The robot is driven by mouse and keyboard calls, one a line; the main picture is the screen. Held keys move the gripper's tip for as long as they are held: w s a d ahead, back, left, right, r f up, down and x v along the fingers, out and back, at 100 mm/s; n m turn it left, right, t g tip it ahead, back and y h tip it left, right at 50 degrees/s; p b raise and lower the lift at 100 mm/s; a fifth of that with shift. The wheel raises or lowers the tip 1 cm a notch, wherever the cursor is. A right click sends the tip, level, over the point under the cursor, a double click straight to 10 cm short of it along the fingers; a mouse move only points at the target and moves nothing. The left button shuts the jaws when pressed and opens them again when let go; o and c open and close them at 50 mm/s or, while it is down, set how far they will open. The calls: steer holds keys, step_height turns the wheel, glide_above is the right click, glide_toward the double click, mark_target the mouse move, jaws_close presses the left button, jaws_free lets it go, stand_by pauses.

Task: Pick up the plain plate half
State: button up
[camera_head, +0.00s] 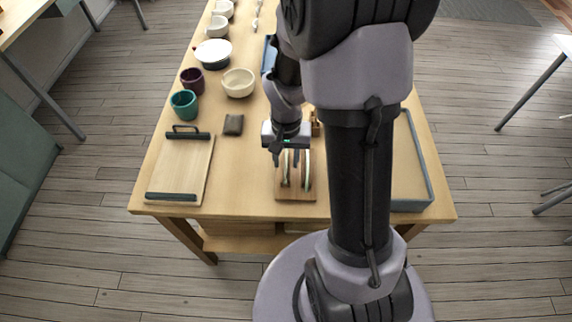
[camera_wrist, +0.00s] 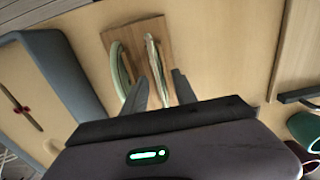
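Two plate halves stand on edge in a small wooden rack (camera_wrist: 138,30) near the table's front edge. One, pale green with a light rim (camera_wrist: 120,70), is on the left in the wrist view and on the right in the head view (camera_head: 307,170). The other, seen nearly edge-on and cream with darker streaks (camera_wrist: 155,68), is on the left in the head view (camera_head: 285,172). I cannot tell surely which is plain. My gripper (camera_head: 286,160) is open above the rack. Its fingertips (camera_wrist: 160,88) are on either side of the streaked half, apparently without gripping it.
A wooden board with dark handles (camera_head: 180,168) lies left, near a dark small block (camera_head: 233,124). Teal (camera_head: 184,104) and purple (camera_head: 192,81) cups and a cream bowl (camera_head: 238,83) stand behind. A grey-blue-rimmed tray (camera_head: 424,160) lies right. Bare tabletop separates board and rack.

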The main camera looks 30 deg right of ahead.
steer(key=shift+f, duration=0.25)
stand_by(0.4)
jaws_close()
